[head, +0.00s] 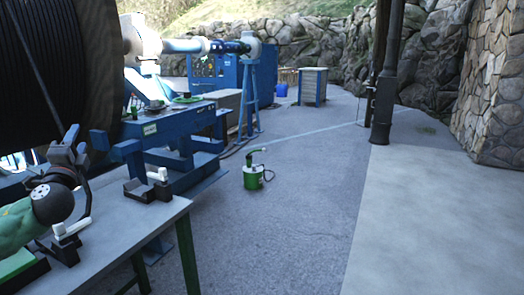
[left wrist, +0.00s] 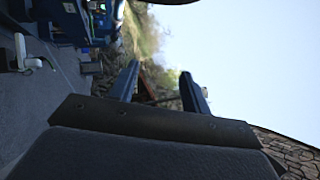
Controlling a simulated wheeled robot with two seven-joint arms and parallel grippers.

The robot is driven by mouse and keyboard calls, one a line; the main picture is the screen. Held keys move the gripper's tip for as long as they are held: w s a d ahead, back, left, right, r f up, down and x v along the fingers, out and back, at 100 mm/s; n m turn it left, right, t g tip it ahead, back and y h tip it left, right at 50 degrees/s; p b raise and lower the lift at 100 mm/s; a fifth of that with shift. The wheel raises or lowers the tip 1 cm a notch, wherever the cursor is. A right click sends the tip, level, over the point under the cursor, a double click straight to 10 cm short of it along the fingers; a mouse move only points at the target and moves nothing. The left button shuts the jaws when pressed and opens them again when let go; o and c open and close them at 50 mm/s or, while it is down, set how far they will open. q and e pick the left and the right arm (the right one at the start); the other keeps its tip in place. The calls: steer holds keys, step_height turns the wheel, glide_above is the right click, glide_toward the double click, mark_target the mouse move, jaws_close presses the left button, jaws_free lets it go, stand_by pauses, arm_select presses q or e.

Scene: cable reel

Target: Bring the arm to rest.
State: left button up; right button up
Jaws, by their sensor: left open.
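My left gripper (head: 76,145) is at the left of the head view, dark, raised over the left part of the grey bench (head: 120,225), in front of the large black cable reel (head: 50,70). In the left wrist view its two dark fingers (left wrist: 158,78) stand wide apart. Nothing is held between them; only background shows through the gap. My right gripper is in neither view.
Two black clamps with white handles, one at the bench's back (head: 160,176) and one nearer (head: 72,230), sit on the bench. A blue machine frame (head: 170,128) stands behind. A green pump-like can (head: 252,178) is on the open floor (head: 310,210). A dark post (head: 384,100) stands right.

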arm_select(q)
steer(key=s+d+f+n+g+p, duration=0.1)
steer(key=s+d+f+n+g, duration=0.25)
steer(key=f, duration=0.75)
steer(key=s+d+f+n+g+p, duration=0.1)
steer(key=s+d+f+n+g, duration=0.3)
steer(key=f, duration=0.6)
steer(key=s+d+f+n+g+p, duration=0.1)
steer(key=s+d+f+n+g, duration=0.3)
steer(key=f, duration=0.7)
steer(key=s+d+f+g+h+p, duration=0.3)
steer(key=s+d+f+g+h, duration=0.2)
steer(key=s+d+f, duration=0.9)
steer(key=s+d+f+n+g+h+p, duration=0.1)
steer(key=s+d, duration=0.3)
steer(key=s, duration=0.4)
steer(key=s+d+f+n+g+h+p, duration=0.1)
steer(key=s+d+f, duration=0.3)
steer(key=s, duration=0.5)
steer(key=shift+d+f+g+p, duration=0.2)
steer(key=shift+g+p, duration=0.35)
steer(key=shift+g, duration=0.2)
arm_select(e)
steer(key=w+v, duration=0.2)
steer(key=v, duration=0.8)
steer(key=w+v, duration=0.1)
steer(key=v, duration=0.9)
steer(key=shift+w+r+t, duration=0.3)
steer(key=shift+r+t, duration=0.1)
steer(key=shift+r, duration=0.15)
